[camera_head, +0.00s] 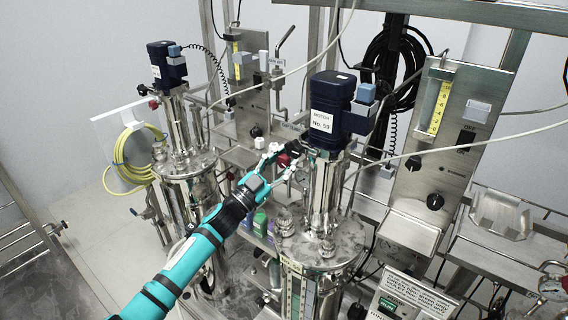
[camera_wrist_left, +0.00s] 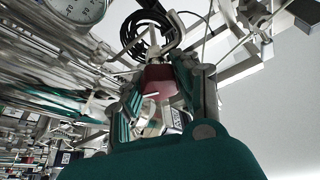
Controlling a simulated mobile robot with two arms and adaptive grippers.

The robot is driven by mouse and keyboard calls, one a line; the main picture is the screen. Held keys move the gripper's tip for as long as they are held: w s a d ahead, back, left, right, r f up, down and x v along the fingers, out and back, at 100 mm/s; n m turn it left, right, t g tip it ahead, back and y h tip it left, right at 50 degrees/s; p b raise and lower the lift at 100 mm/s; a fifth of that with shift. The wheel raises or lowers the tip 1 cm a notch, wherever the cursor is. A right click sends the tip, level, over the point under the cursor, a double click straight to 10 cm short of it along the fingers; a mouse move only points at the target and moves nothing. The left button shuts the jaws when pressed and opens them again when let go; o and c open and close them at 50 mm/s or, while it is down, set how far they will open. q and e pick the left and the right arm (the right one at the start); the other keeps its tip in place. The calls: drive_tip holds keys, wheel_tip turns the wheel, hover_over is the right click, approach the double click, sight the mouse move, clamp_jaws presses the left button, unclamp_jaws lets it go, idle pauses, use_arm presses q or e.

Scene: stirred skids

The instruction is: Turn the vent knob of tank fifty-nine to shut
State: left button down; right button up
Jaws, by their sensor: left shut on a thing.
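Tank fifty-nine (camera_head: 322,246) is the steel vessel right of centre in the head view. Its dark blue motor (camera_head: 331,96) carries a label reading "MOTOR No. 59" (camera_head: 321,122). My left gripper (camera_head: 286,158) is beside the upper left of this tank, shut on a red knob (camera_head: 284,160). In the left wrist view the red knob (camera_wrist_left: 158,82) sits between the fingers, with a pale pointed part beyond it. The fingers hide part of the knob, and I cannot read any marking of its position. My right gripper is not in view.
A second tank (camera_head: 187,165) with its own motor (camera_head: 166,66) stands to the left. A control panel (camera_head: 440,130) with black knobs stands at the right. Hoses and cables cross above the tanks.

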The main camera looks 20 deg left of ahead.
use_arm(q)
drive_tip(key=m+g+h, duration=0.1)
drive_tip(key=m, duration=0.3)
drive_tip(key=m+g+h, duration=0.1)
drive_tip(key=m+g, duration=0.1)
drive_tip(key=m, duration=0.2)
drive_tip(key=shift+m+g, duration=0.3)
drive_tip(key=m+g+p, duration=0.1)
drive_tip(key=m, duration=0.2)
drive_tip(key=shift+m+g+p, duration=0.3)
drive_tip(key=shift+m+p, duration=0.1)
drive_tip(key=shift+d+f+m+g+y+p, duration=0.1)
drive_tip(key=shift+m+g+y+p, duration=0.35)
drive_tip(key=shift+m+p, duration=0.95)
drive_tip(key=shift+f+m+b, duration=0.1)
drive_tip(key=shift+m+b, duration=0.25)
drive_tip(key=shift+m, duration=0.15)
drive_tip(key=c, duration=0.9)
unclamp_jaws()
